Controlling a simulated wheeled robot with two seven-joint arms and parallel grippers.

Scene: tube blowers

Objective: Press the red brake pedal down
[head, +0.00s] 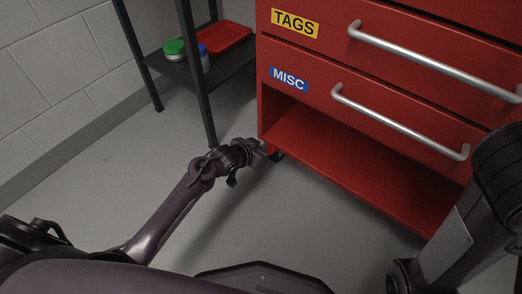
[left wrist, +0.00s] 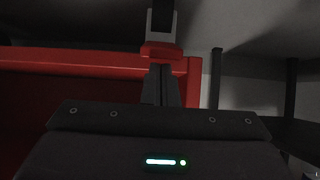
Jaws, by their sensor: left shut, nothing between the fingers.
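The red brake pedal (left wrist: 161,51) shows in the left wrist view as a small red block at the caster (left wrist: 162,22), by the bottom corner of the red cart. My left gripper (left wrist: 161,72) is shut and empty, its fingertips right at the pedal's edge in the picture; I cannot tell whether they touch it. In the head view my left gripper (head: 260,155) is low near the floor, beside the cart's near left caster (head: 277,155). The pedal cannot be made out there, behind the gripper. My right arm comes in at the right; its gripper is not visible.
The red cart (head: 340,170) has drawers labelled TAGS and MISC with metal handles (head: 400,123) and an open bottom bay. A dark shelf (head: 205,75) behind left holds a green-lidded jar (head: 174,50) and a red tray (head: 223,38). The grey floor (head: 120,150) at left is clear.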

